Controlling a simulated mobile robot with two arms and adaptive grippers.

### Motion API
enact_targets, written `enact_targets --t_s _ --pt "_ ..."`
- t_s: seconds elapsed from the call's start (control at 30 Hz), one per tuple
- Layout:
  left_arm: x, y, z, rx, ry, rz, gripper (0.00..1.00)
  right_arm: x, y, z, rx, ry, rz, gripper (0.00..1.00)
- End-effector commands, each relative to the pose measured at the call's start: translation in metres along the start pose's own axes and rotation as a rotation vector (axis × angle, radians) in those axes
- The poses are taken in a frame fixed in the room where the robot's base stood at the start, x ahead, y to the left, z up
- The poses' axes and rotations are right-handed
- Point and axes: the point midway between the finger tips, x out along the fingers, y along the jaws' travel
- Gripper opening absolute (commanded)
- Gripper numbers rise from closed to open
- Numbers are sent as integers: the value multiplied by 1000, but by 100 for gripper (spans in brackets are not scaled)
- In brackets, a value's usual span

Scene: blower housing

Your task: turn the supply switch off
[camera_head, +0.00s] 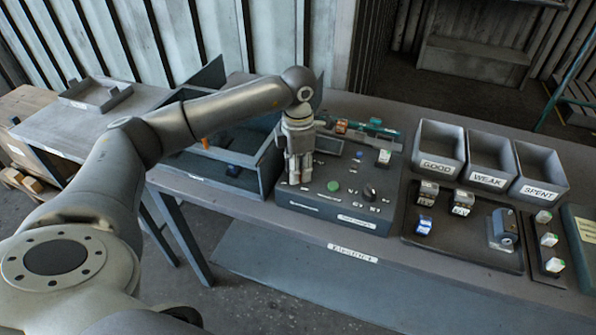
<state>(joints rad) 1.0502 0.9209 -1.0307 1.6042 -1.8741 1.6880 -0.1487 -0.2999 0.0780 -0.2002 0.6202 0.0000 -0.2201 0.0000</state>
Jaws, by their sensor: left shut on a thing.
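The dark control box (345,205) stands on the workbench with a green button (333,186), a black knob (370,192) and small labels on its sloping top. My left gripper (296,180) points down over the left part of this top. It is shut, with its fingertips at the panel. What it holds is hidden by the fingers; from its place it seems to be the supply switch, whose position I cannot see. My right gripper is not in view.
Grey bins marked GOOD (437,166), WEAK (488,180) and SPENT (538,190) stand to the right. In front of them a dark tray (460,254) holds several small parts. An open-topped dark box (220,173) lies left of the control box, under my left arm.

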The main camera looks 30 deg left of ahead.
Motion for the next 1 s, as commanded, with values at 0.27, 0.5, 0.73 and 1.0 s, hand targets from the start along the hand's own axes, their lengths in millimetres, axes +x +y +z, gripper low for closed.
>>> enact_targets --t_s 0.27,0.5,0.73,1.0 --pt "-1 1 0 -140 -2 3 3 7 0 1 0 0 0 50" --pt "-2 1 0 -191 -3 3 3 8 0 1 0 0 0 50" --pt "-2 1 0 -199 -3 3 3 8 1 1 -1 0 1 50" --pt "-2 1 0 -198 -3 4 35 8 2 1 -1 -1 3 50"
